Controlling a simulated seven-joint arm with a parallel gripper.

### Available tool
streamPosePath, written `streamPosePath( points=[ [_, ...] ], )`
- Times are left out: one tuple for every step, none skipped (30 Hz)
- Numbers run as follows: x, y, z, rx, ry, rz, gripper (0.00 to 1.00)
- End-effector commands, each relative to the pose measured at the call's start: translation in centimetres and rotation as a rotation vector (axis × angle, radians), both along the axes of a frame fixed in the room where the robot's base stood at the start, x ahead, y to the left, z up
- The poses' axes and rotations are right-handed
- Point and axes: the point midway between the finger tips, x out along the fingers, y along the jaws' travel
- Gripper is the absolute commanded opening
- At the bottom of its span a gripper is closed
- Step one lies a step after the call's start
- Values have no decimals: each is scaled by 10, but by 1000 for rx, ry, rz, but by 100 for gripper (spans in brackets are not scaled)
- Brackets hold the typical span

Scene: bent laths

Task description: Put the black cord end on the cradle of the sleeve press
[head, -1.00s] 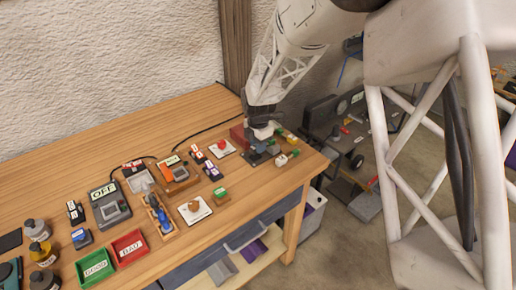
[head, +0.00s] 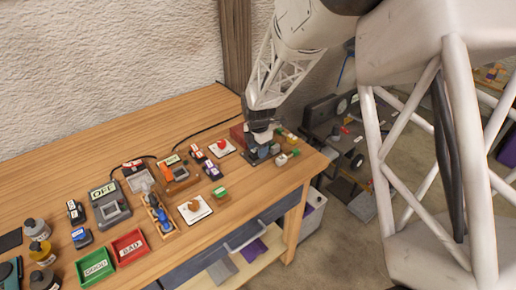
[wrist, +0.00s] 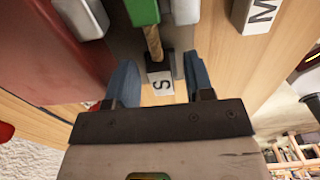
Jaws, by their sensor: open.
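My gripper (head: 262,140) is low over the dark base of a red-sided device (head: 238,136), perhaps the sleeve press, at the table's far right. In the wrist view my gripper (wrist: 160,66) is open, its two blue-grey fingers apart. Between and just beyond them are a white tag marked S (wrist: 161,84) and a small dark piece beside it. A tan, rope-like piece (wrist: 153,43) runs from a green block (wrist: 142,11) toward the tag. I cannot tell whether the dark piece is the black cord end, or make out the cradle; the gripper hides that spot in the head view.
A block marked M (wrist: 256,14) and pale grey parts (wrist: 84,16) lie close to the fingers. The GOOD tray (head: 95,266) and BAD tray (head: 129,247) are front left.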

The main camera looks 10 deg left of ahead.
Motion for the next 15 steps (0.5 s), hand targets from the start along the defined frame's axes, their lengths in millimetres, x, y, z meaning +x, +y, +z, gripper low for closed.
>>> streamPosePath(
  points=[
    [0,0,0,0,0,0,48],
    [0,0,0,0,0,0,48],
    [0,0,0,0,0,0,48],
    [0,0,1,0,0,0,48],
    [0,0,2,0,0,0,48],
    [0,0,3,0,0,0,48],
    [0,0,4,0,0,0,48],
    [0,0,6,1,-1,0,48],
    [0,0,8,0,-1,0,48],
    [0,0,11,1,-2,0,48],
    [0,0,13,1,-2,0,48],
    [0,0,17,1,-3,0,48],
    [0,0,21,1,-3,0,48],
    [0,0,24,1,-2,0,48],
    [0,0,29,1,-2,0,48]
  ],
)
